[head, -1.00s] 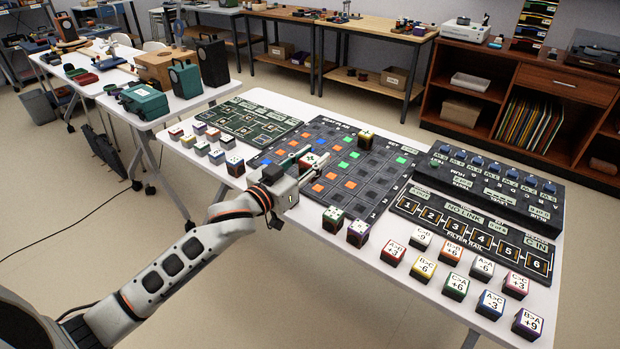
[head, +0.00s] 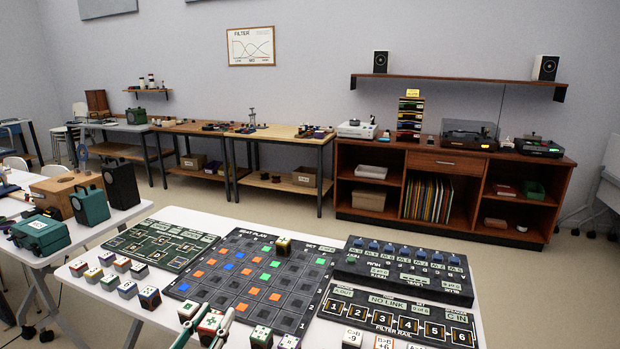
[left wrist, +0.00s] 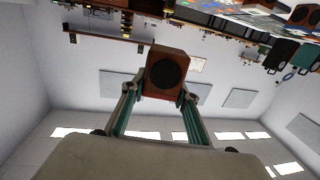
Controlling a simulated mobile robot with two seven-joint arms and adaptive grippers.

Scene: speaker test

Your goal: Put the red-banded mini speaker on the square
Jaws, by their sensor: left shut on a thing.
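In the left wrist view the held speaker (left wrist: 168,70) shows a red-brown body and a dark round cone between the two green fingers. The beat plan board (head: 190,288) is a dark grid with orange, blue and green squares, beyond the gripper. Which square is meant cannot be told. My right gripper is not in view.
A green-lined panel (head: 150,245) lies left of the board, and a filter rail (head: 400,318) lies right.

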